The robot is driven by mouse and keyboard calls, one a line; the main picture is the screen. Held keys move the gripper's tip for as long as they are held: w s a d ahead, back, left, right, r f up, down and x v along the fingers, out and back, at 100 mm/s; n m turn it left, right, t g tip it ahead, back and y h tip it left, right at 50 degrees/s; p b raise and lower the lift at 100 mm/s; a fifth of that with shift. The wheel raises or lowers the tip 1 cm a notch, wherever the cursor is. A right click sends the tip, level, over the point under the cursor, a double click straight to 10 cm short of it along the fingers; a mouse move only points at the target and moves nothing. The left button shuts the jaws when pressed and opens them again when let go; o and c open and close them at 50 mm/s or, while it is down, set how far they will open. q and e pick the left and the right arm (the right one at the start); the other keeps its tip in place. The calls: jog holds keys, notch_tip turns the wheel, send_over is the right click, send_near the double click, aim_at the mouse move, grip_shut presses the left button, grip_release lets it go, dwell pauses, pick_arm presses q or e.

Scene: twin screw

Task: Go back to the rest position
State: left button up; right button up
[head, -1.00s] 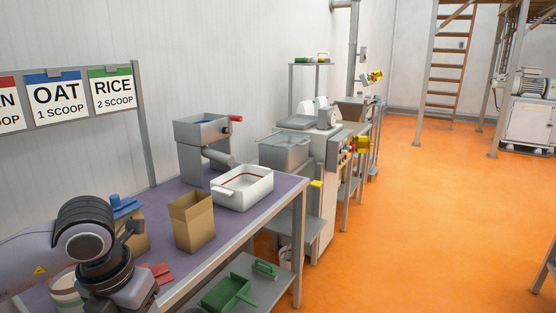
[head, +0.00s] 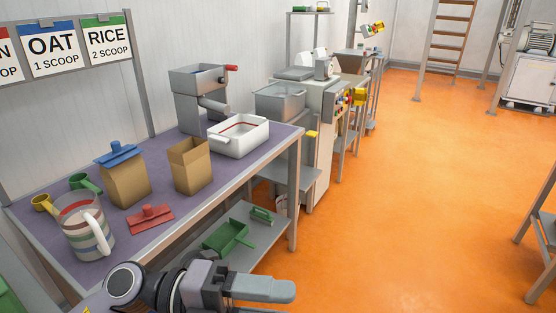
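My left arm comes in at the bottom left, and its gripper (head: 278,289) points right, in front of the table's front edge. Its grey fingers are seen from the side, so I cannot tell whether they are open or shut. No held object shows. My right gripper is out of view. On the purple-topped table (head: 170,222) stand a brown bag with a blue clip (head: 124,184), an open brown bag (head: 190,166), a striped pitcher (head: 84,228) and a white tray (head: 239,138). A red clip (head: 151,218) lies near the front edge.
A yellow scoop (head: 42,203) and a green scoop (head: 84,184) lie at the table's left. A grey hopper machine (head: 198,92) stands at the back.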

pick_arm(q)
jog(key=w+a+f+n+t+y, duration=0.4)
jog(key=a+f+n+t, duration=0.2)
jog(key=n+t, duration=0.55)
jog(key=w+a+f+n+t+y, duration=0.45)
jog(key=n+t, duration=0.35)
jog(key=n, duration=0.7)
jog(key=s+a+f+n+g+y, duration=0.3)
jog(key=s+f, duration=0.3)
jog(key=f, duration=0.4)
jog(key=s+a+f+n+g+y, duration=0.4)
jog(key=s+a+f, duration=0.2)
jog(key=f, duration=0.4)
jog(key=shift+s, duration=0.45)
